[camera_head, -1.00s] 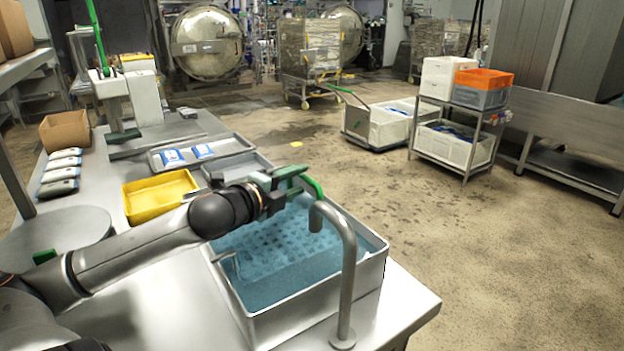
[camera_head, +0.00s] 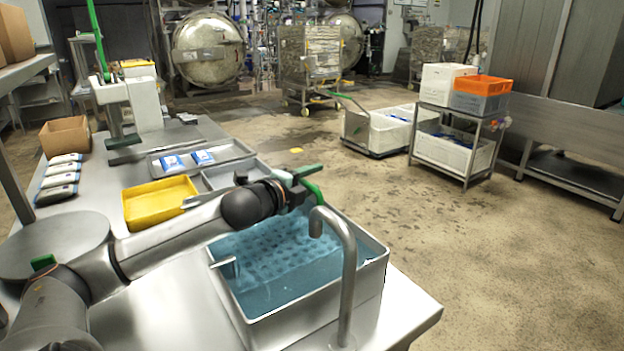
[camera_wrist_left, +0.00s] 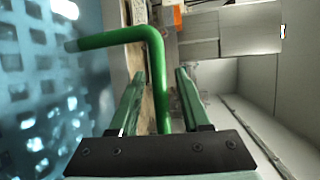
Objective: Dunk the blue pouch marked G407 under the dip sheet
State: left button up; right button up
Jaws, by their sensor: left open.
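Two blue-and-white pouches, one on the left (camera_head: 172,162) and one on the right (camera_head: 203,157), lie in a shallow grey tray; their markings are too small to read. The perforated dip sheet (camera_head: 262,243) shows through blue water in the steel basin (camera_head: 378,270). Its bent green handle (camera_head: 313,192) stands at the basin's far side and shows large in the left wrist view (camera_wrist_left: 158,60). My left gripper (camera_head: 298,178) is open and empty above the basin's far edge. Its green fingers (camera_wrist_left: 160,78) appear on either side of the handle; contact cannot be told. My right gripper is not in view.
A curved steel tap (camera_head: 348,260) rises at the basin's near right. A yellow bin (camera_head: 160,219) and a grey bin (camera_head: 213,180) stand left of the basin. Grey-white packs (camera_head: 58,180) and a cardboard box (camera_head: 66,136) sit farther left. The floor at right is mostly clear.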

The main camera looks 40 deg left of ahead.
pick_arm(q)
jog(key=shift+c, duration=0.4)
grip_shut()
dwell(1.1)
